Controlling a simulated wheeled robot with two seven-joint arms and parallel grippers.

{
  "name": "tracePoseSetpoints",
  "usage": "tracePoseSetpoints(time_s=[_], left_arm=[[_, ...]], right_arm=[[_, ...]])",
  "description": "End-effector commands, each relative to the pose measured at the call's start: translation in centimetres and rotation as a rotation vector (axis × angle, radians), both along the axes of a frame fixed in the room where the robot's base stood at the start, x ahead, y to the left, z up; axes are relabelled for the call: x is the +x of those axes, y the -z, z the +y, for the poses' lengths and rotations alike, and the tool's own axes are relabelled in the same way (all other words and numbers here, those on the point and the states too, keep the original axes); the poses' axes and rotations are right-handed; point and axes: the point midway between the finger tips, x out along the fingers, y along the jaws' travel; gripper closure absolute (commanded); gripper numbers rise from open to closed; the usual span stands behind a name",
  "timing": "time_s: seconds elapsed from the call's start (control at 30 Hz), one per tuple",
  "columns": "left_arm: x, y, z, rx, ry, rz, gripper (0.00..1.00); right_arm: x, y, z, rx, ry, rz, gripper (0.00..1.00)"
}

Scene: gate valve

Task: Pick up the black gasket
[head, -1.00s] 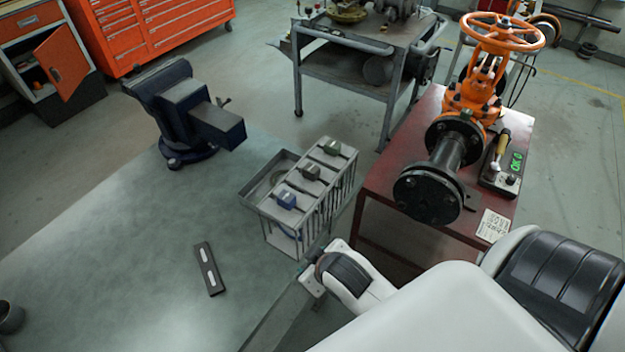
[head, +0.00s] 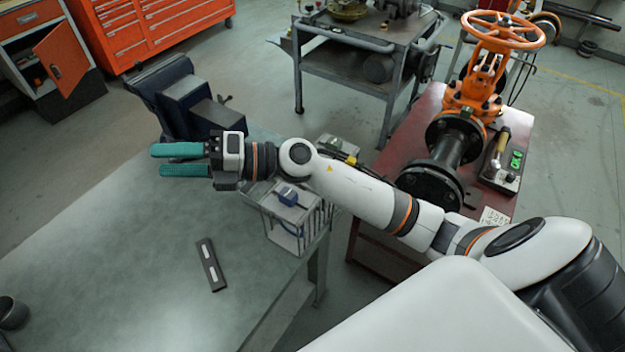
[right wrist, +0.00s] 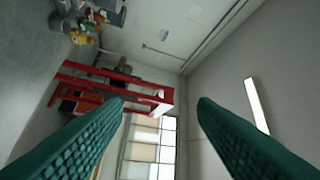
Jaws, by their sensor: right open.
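I cannot make out the black gasket for certain in any current view. My right arm reaches leftward across the wire rack (head: 297,240) on the workbench (head: 110,270) and hides much of the rack and its side tray. My right gripper (head: 172,161) is open and empty, with two teal fingers pointing left in front of the blue vise (head: 190,98). In the right wrist view the open fingers (right wrist: 161,105) have nothing between them and face a wall and a red frame (right wrist: 115,85). My left gripper is not in view.
A dark slotted bar (head: 210,265) lies on the bench. A dark cup (head: 12,312) stands at the left edge. The orange gate valve (head: 478,95) with its black flange (head: 430,185) stands on a red table at right. The front bench surface is mostly clear.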

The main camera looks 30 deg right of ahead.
Motion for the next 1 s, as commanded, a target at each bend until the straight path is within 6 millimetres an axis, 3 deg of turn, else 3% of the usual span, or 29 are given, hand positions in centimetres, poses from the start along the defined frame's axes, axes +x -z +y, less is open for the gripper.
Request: tracePoseSetpoints(time_s=[0.07,0.17,0.3,0.4,0.5,0.6,0.77,1.0], left_arm=[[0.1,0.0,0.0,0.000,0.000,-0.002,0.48],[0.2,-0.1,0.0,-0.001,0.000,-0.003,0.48],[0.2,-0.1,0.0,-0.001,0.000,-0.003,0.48],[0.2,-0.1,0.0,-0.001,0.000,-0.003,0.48],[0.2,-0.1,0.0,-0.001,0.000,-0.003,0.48],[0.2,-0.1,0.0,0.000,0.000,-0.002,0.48],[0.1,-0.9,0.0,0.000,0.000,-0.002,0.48],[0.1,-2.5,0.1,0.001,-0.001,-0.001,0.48]], right_arm=[[0.0,2.3,-0.1,-0.287,-0.132,-0.095,0.47],[0.6,6.4,-3.0,-0.673,-0.265,-0.138,0.47],[2.3,9.8,-11.7,-1.178,-0.362,-0.061,0.47],[3.0,9.9,-18.4,-1.448,-0.377,0.058,0.47],[3.1,9.0,-23.5,-1.625,-0.371,0.177,0.47],[2.8,8.2,-26.4,-1.721,-0.366,0.261,0.47],[2.5,9.1,-27.7,-1.761,-0.367,0.307,0.47],[2.5,13.2,-27.6,-1.759,-0.369,0.305,0.47]])
